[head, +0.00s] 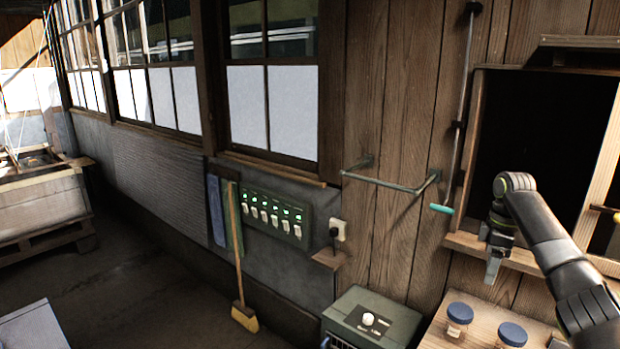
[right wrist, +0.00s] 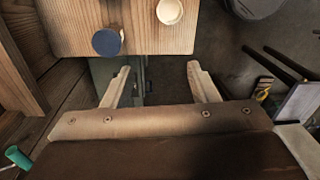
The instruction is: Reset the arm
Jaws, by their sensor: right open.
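My right arm comes in from the lower right of the head view. Its gripper (head: 492,268) points down in front of the wooden sill of a dark wall opening. In the right wrist view its two fingers (right wrist: 153,85) stand apart with nothing between them. The wooden table with jars lies beyond the fingertips there. My left arm and gripper are not in view.
Jars with blue lids (head: 511,334) stand on a wooden table (head: 440,335) below my right gripper. A green-handled rod (head: 443,209) hangs left of it. A metal rail (head: 390,184) juts from the wall. A green box (head: 372,318) stands left of the table.

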